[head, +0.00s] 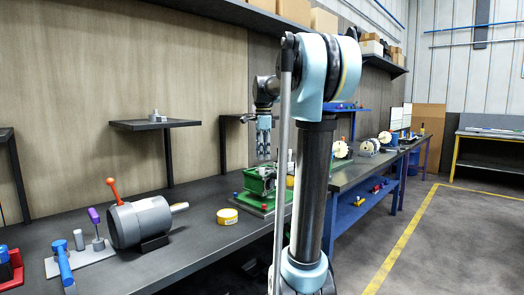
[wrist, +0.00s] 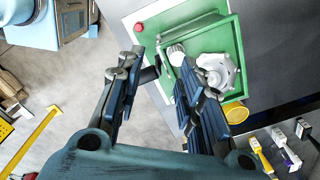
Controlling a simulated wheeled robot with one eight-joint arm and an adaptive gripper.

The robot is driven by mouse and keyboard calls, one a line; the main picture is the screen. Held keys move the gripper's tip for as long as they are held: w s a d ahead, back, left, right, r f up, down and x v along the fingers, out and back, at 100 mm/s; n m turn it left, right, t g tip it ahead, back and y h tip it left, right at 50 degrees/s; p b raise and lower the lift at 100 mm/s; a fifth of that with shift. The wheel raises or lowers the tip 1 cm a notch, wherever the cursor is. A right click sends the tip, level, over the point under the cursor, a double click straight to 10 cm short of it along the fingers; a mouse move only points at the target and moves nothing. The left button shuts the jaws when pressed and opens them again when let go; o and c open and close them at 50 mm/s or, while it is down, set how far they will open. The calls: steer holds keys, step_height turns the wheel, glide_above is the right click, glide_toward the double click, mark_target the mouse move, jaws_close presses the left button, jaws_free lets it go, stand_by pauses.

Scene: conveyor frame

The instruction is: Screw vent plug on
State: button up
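My gripper (head: 263,155) points down above a green housing (head: 258,181) on the bench in the head view. The right finger partly covers these. A small red knob (wrist: 139,27) sits near its upper left corner. I cannot tell which piece, if any, is the vent plug.
A yellow round container (head: 227,216) stands left of the housing and shows in the wrist view (wrist: 235,112). A grey motor (head: 140,222) and a tool stand (head: 82,258) are further left. A raised shelf (head: 180,124) holds a small grey part (head: 155,116).

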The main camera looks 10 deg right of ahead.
steer(key=w, duration=0.1)
steer(key=w+r+m, duration=0.1)
steer(key=shift+w, duration=0.3)
steer(key=shift+w+m, duration=0.25)
steer(key=shift+m, duration=0.05)
step_height(320, 180, down, 8)
steer(key=shift+f, duration=0.4)
steer(key=shift+c, duration=0.6)
steer(key=shift+r, duration=0.1)
jaws_close()
steer(key=m, duration=1.3)
steer(key=shift+o, duration=0.4)
jaws_free()
